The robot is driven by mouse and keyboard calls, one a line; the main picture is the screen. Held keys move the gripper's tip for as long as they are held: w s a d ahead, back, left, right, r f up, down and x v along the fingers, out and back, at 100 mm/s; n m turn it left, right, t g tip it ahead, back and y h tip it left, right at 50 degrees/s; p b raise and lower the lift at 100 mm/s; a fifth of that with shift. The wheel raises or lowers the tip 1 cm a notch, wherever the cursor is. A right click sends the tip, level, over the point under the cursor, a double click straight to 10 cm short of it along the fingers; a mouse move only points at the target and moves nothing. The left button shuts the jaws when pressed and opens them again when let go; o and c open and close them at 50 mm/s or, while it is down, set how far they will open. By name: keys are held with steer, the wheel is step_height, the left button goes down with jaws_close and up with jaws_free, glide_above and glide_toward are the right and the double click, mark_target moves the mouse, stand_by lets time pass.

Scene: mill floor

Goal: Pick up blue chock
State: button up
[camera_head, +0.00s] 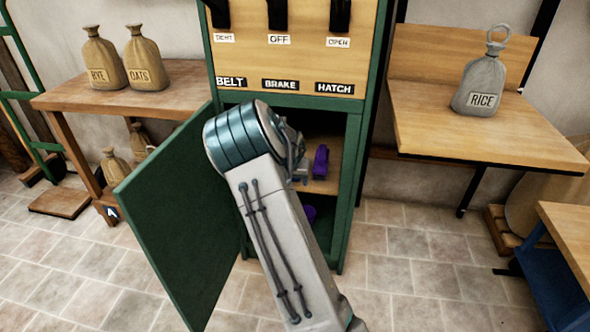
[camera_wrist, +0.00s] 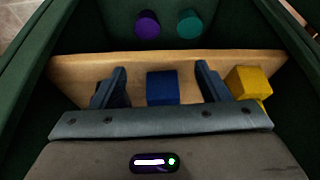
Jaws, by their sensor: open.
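The blue chock (camera_wrist: 162,88) sits on a wooden shelf (camera_wrist: 75,72) inside the green cabinet, in the middle of the wrist view. My gripper (camera_wrist: 161,68) is open, with one finger to the left of the chock and one to the right. A gap shows on each side, and nothing is gripped. In the head view my gripper (camera_head: 299,168) reaches into the open cabinet, and I cannot make out the blue chock there.
A yellow block (camera_wrist: 246,82) is just right of the right finger. Purple (camera_wrist: 147,24) and teal (camera_wrist: 190,24) round pieces lie beyond the shelf edge. A purple piece (camera_head: 320,161) shows beside my gripper. The green cabinet door (camera_head: 180,215) stands open at left.

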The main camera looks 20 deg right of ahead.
steer(key=w+d+b, duration=0.1)
steer(key=w, duration=0.2)
steer(key=w+d+b, duration=0.1)
steer(key=w+d, duration=0.1)
steer(key=w, duration=0.1)
steer(key=w+d, duration=0.2)
steer(key=w, duration=0.1)
steer(key=shift+d+f+b, duration=0.1)
steer(key=shift+b, duration=0.3)
steer(key=shift+w+f+b, duration=0.15)
steer(key=shift+f+b, duration=0.3)
steer(key=shift+f, duration=0.05)
steer(key=shift+r, duration=0.1)
steer(key=c, duration=1.2)
